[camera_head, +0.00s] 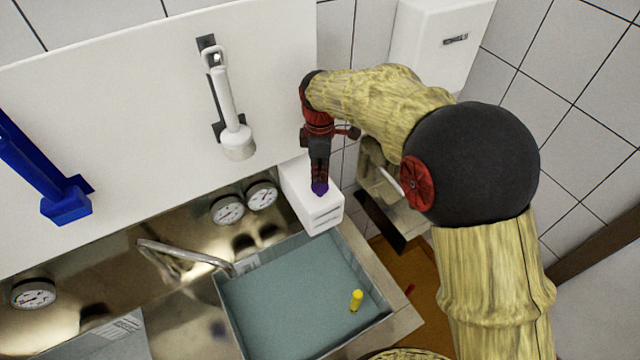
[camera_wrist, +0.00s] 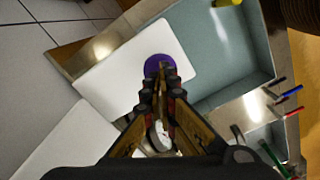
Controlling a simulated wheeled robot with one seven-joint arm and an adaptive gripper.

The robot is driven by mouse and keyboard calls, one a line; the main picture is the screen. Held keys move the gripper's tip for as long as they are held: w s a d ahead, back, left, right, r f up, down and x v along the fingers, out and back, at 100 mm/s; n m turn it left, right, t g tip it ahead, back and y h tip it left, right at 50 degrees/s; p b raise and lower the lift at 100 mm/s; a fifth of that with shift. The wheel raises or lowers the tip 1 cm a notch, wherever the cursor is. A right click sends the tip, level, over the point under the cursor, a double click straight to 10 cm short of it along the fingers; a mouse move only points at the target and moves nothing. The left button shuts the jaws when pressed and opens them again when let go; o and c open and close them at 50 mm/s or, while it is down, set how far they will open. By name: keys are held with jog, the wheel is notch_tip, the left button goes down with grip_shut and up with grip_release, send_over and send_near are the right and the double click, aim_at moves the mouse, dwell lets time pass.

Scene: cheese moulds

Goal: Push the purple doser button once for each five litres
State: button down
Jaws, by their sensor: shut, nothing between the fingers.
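The purple doser button (camera_head: 320,188) sits on top of the white doser box (camera_head: 322,215), at the back right corner of the basin. My gripper (camera_head: 320,178) points down at the button, its fingers shut with nothing between them. In the wrist view the round purple button (camera_wrist: 153,66) shows just beyond and around the shut fingertips (camera_wrist: 163,72), on the white box (camera_wrist: 120,70). The fingertips cover part of the button. I cannot tell whether they touch it or how far it is pressed.
A basin with a teal inside (camera_head: 290,290) lies in front of the doser, with a small yellow object (camera_head: 356,300) in it. Round gauges (camera_head: 228,210) and a bent metal pipe (camera_head: 180,252) are to the left. A white handled tool (camera_head: 228,110) and a blue one (camera_head: 45,175) hang on the wall panel.

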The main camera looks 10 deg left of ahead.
aim_at(320, 185)
jog(key=shift+f, duration=0.2)
jog(key=shift+s+f+b, duration=0.1)
jog(key=shift+f+b, duration=1)
jog(key=shift+f, duration=0.95)
jog(key=shift+r+p, duration=2.15)
jog(key=shift+r, duration=1.5)
jog(key=shift+r+p, duration=0.5)
jog(key=shift+p, duration=0.1)
notch_tip(320, 185, up, 2)
jog(key=n+p, duration=0.5)
jog(key=n, duration=0.7)
jog(key=shift+r, duration=0.2)
